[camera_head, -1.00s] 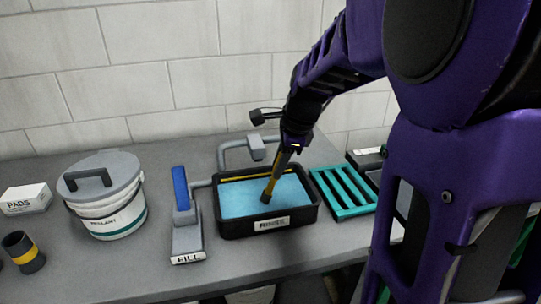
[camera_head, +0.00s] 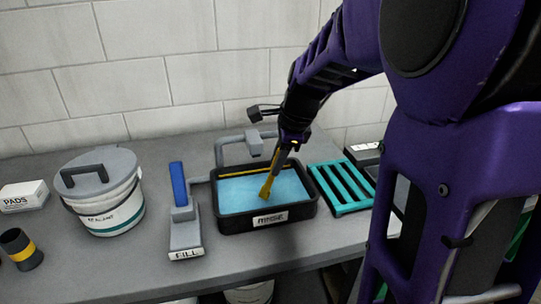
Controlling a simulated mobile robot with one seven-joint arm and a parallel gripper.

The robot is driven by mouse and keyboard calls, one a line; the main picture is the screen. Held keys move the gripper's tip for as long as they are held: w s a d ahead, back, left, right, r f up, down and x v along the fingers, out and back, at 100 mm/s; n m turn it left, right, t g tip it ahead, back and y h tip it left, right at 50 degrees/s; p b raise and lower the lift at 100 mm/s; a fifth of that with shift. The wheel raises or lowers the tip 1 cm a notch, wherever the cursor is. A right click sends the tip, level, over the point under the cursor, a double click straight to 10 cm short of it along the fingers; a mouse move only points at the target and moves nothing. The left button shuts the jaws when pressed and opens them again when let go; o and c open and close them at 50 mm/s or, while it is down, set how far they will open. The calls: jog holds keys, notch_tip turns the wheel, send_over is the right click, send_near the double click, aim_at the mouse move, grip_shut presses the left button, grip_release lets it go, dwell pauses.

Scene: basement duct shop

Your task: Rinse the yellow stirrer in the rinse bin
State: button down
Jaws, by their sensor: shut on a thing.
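The rinse bin (camera_head: 234,222) is a black tub with a white label on its front, holding light blue liquid. A yellow line runs along its inner back wall. My gripper (camera_head: 287,146) is above the bin's back right part, shut on the yellow stirrer (camera_head: 267,186). The stirrer hangs down at a tilt, its lower end toward the front left. Its yellow paddle end is over or at the liquid; I cannot tell how deep it goes. The jaws are small and dark in this view.
A FILL pedestal with a blue lever (camera_head: 178,184) stands left of the bin, a grey spout (camera_head: 254,146) behind it. A teal rack (camera_head: 342,187) is close on the right. A lidded sealant bucket (camera_head: 105,205), PADS box (camera_head: 23,196) and dark cup (camera_head: 21,249) stand left.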

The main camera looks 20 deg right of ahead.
jog(key=shift+f, duration=0.5)
dwell(1.2)
jog(key=shift+r, duration=0.15)
notch_tip(320, 180, up, 5)
jog(key=p, duration=0.4)
jog(key=shift+r, duration=0.9)
